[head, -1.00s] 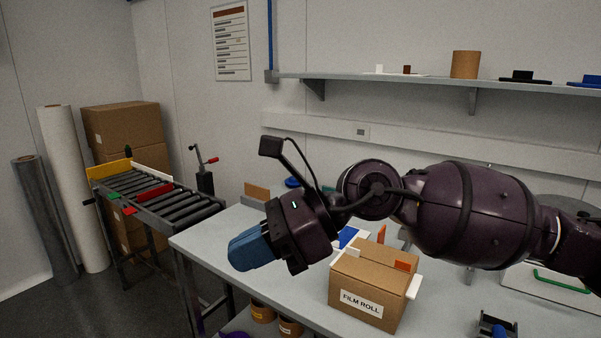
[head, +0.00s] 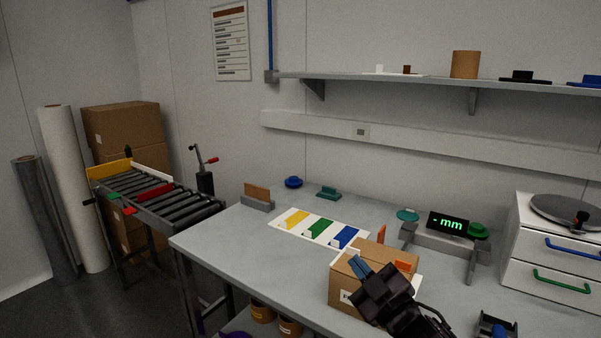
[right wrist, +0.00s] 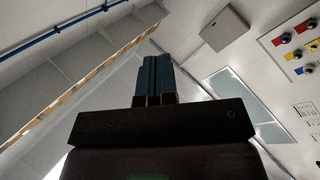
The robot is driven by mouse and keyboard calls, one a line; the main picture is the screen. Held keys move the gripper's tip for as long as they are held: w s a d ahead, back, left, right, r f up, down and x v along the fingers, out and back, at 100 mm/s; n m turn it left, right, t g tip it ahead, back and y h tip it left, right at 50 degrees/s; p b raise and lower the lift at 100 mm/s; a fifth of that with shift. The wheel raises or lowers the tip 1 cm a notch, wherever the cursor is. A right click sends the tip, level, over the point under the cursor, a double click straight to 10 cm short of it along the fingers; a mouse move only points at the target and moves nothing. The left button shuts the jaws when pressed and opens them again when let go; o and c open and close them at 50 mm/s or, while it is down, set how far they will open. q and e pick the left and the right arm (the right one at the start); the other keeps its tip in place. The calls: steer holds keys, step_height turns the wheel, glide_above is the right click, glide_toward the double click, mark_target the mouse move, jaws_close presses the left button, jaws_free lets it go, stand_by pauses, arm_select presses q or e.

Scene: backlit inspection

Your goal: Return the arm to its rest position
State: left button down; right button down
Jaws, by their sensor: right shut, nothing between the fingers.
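My right gripper (head: 359,267) shows in the lower right of the head view, in front of a cardboard box (head: 343,283) on the bench. Its blue fingers are together with nothing between them, and they point up and to the left. In the right wrist view the shut fingers (right wrist: 153,75) point up, with wall and ceiling panels behind them. The gripper and arm cover part of the box front and most of its label. My left gripper is not in view.
The grey bench (head: 230,235) holds a white card with yellow, green and blue strips (head: 290,222), a gauge with a green "mm" display (head: 448,225) and a white drawer unit (head: 550,250). A roller conveyor (head: 165,200) stands at left. The bench's left part is mostly clear.

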steer(key=s+d+f+m+g+h, duration=0.1)
steer(key=s+d+f+m+h, duration=0.3)
steer(key=f, duration=0.5)
steer(key=s+d+f+m+g+h, duration=0.1)
steer(key=s+d+f+m+h, duration=0.25)
steer(key=d+f, duration=0.4)
steer(key=s+d+f+m+g+h, duration=0.1)
steer(key=s+d+f+m+g, duration=0.1)
steer(key=s+f, duration=0.6)
steer(key=s+d+f+m+g+h, duration=0.1)
steer(key=s+d+f+m+g, duration=0.1)
steer(key=s+f, duration=0.6)
steer(key=s+d, duration=0.1)
steer(key=s, duration=0.2)
steer(key=shift+s+f+g, duration=0.25)
steer(key=shift+g, duration=0.05)
